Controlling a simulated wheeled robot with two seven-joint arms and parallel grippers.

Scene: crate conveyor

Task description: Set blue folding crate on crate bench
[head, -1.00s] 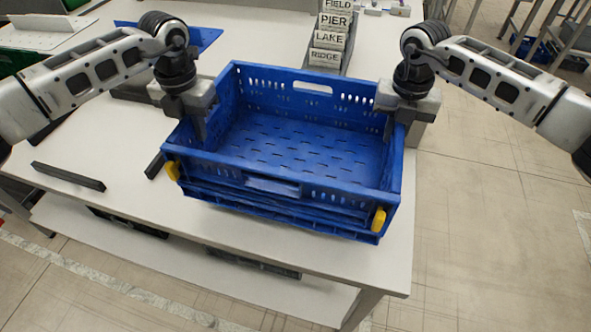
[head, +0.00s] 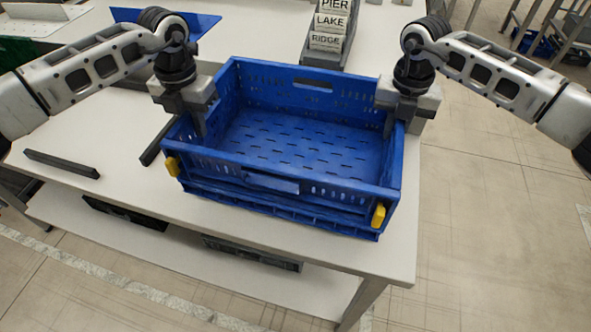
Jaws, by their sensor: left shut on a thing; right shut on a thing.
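The blue folding crate (head: 270,182) is open and empty, with yellow latches at its near corners. It is over the white bench (head: 120,170), near the bench's right end; I cannot tell whether its base touches the top. My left gripper (head: 200,128) is shut on the crate's left wall. My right gripper (head: 389,125) is shut on its right wall. The fingertips are partly hidden by the walls.
A dark bar (head: 62,164) lies on the bench at the left. A rack of lettered blocks (head: 328,40) stands behind the crate, and a blue sheet (head: 190,22) lies at the back left. Dark crates sit on the lower shelf (head: 190,255). Open floor is at the right.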

